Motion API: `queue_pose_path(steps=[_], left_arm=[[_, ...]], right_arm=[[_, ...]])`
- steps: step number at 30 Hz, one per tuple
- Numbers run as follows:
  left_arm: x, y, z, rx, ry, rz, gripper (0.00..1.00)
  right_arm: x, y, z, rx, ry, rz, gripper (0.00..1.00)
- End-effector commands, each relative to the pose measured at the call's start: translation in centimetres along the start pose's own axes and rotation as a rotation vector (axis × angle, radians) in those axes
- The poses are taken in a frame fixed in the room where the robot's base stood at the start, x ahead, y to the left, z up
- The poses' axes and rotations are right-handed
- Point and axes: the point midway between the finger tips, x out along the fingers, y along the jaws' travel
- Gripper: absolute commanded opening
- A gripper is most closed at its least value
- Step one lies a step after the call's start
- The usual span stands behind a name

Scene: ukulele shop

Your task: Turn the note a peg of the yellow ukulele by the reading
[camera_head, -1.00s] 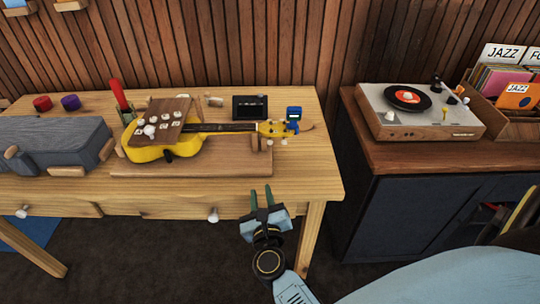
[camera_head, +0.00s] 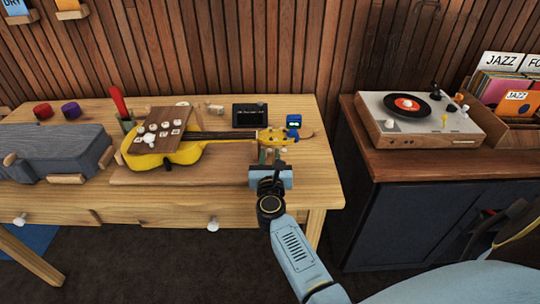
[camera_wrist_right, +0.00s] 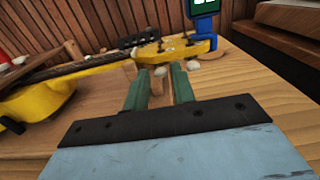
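The yellow ukulele (camera_head: 185,152) lies on the workbench with its neck to the right. Its headstock (camera_head: 278,137) also shows in the right wrist view (camera_wrist_right: 180,50). Pale pegs stick out along the headstock; one near-side peg (camera_wrist_right: 160,71) appears between or just beyond my fingertips. I cannot tell which note it is. A blue tuner (camera_head: 293,121) sits at the headstock; its reading is too small or cut off. My right gripper (camera_head: 269,154) is open at the near side of the headstock, its green fingers (camera_wrist_right: 162,75) apart. My left gripper is out of view.
A brown board with white labelled tiles (camera_head: 160,127) is over the ukulele's body. A grey case (camera_head: 50,150) lies left on the workbench (camera_head: 220,204). A black device (camera_head: 250,115) stands behind the neck. A record player (camera_head: 418,115) is on the right cabinet.

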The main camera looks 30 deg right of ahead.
Motion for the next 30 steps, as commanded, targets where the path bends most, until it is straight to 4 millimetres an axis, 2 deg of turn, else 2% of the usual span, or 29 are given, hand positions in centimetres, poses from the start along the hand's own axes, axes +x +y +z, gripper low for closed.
queue_pose_path(steps=[3, 11, 17, 30], left_arm=[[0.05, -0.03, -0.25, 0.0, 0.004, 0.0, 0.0], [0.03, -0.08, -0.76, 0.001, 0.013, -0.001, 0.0], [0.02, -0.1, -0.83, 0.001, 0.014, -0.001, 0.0], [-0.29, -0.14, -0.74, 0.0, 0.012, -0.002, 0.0]], right_arm=[[0.59, 0.01, 0.02, 0.001, 0.0, 0.0, 0.26], [0.66, -0.01, 0.0, 0.0, 0.0, 0.0, 0.26], [0.64, -0.01, 0.0, 0.0, 0.0, 0.0, 0.01], [0.61, 0.05, 0.02, -0.073, 0.002, 0.001, 0.0]])
